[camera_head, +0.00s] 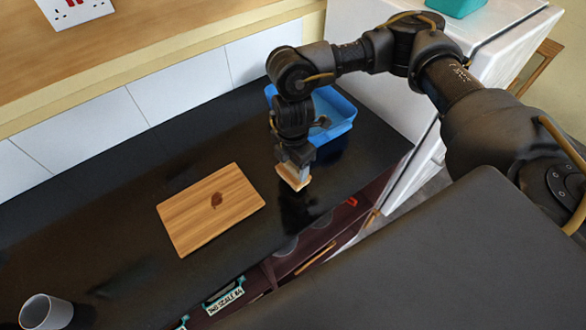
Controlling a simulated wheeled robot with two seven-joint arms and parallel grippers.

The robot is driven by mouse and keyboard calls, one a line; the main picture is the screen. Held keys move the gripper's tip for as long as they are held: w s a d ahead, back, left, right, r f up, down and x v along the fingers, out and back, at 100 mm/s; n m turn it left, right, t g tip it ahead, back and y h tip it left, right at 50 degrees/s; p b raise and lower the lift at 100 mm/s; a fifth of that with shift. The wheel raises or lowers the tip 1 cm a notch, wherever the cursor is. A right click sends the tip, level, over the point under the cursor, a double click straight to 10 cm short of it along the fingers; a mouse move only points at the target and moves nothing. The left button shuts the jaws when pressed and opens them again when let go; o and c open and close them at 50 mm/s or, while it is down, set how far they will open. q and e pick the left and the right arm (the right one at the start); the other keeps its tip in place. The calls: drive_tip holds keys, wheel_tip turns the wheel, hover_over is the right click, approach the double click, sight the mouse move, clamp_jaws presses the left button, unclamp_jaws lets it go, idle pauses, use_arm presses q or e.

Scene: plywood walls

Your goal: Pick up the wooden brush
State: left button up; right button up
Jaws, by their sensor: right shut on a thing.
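My right gripper (296,163) points down over the black countertop and is shut on the wooden brush (292,179). The brush shows as a small light-brown wooden piece with a pale part between the fingers. Much of it is hidden by the gripper. A dark reflection shows on the counter below it; I cannot tell the exact gap between brush and counter. My left gripper is not in view.
A wooden cutting board (210,209) lies left of the gripper. A blue tray (336,112) stands behind it. A white cup (46,312) is at the lower left. The black counter (130,190) has free room around the board. A white appliance (385,85) stands at the right.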

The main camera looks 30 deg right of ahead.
drive_tip(key=s+r, duration=0.2)
drive_tip(key=s+a+r+b, duration=0.1)
drive_tip(key=s+r, duration=0.1)
drive_tip(key=r, duration=0.1)
drive_tip(key=shift+a+r, duration=0.1)
drive_tip(key=shift+r, duration=0.05)
drive_tip(key=s+a+r+p, duration=0.2)
drive_tip(key=s+r+p, duration=0.3)
drive_tip(key=s+p, duration=0.4)
drive_tip(key=shift+s+a+p, duration=0.2)
drive_tip(key=shift+s+p, duration=0.1)
drive_tip(key=shift+p, duration=0.05)
drive_tip(key=o, duration=0.7)
drive_tip(key=c, duration=0.4)
drive_tip(key=shift+o, duration=0.2)
